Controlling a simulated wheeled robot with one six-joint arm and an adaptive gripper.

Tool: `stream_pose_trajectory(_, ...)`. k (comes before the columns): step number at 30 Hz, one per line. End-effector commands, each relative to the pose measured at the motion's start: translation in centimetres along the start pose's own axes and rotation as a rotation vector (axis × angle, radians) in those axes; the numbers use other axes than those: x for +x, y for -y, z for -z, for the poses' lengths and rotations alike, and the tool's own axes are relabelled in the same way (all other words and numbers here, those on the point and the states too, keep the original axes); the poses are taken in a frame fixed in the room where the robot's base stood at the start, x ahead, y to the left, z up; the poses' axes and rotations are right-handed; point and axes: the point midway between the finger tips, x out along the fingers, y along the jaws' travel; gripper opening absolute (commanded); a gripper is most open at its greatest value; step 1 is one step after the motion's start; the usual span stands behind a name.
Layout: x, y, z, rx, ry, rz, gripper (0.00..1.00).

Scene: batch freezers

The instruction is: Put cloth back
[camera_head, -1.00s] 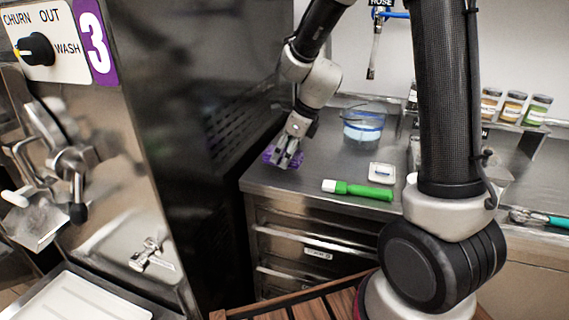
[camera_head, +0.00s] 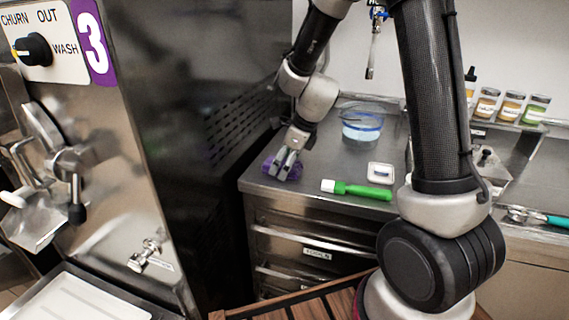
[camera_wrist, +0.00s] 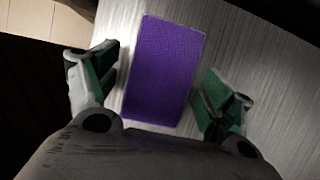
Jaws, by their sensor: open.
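The purple cloth (camera_head: 269,166) lies flat near the left end of the steel counter, beside the dark freezer side. In the wrist view the cloth (camera_wrist: 163,70) is a purple rectangle on brushed metal. My gripper (camera_head: 284,174) is over it, pointing down. In the wrist view my gripper (camera_wrist: 160,88) is open, with one green-padded finger on each side of the cloth. A gap of bare metal shows between each finger and the cloth. The gripper hides part of the cloth in the head view.
Jars (camera_head: 511,106) stand on a shelf at right. The freezer (camera_head: 200,140) closes off the left. The counter's front edge is close.

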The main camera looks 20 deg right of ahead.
Motion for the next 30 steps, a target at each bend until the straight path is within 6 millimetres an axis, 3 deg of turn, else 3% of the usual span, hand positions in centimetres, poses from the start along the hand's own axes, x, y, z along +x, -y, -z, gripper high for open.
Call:
stream_pose_trajectory(7, -1.7, 0.1, -0.2, -0.002, 0.003, 0.003, 0.82)
stream_pose_trajectory(15, -7.7, 0.1, -0.2, -0.001, 0.003, 0.005, 0.82)
stream_pose_trajectory(21, -11.1, 0.1, -0.1, 0.000, 0.002, 0.003, 0.82)
stream_pose_trajectory(30, -12.9, -0.2, 0.1, -0.042, -0.001, 0.006, 0.82)
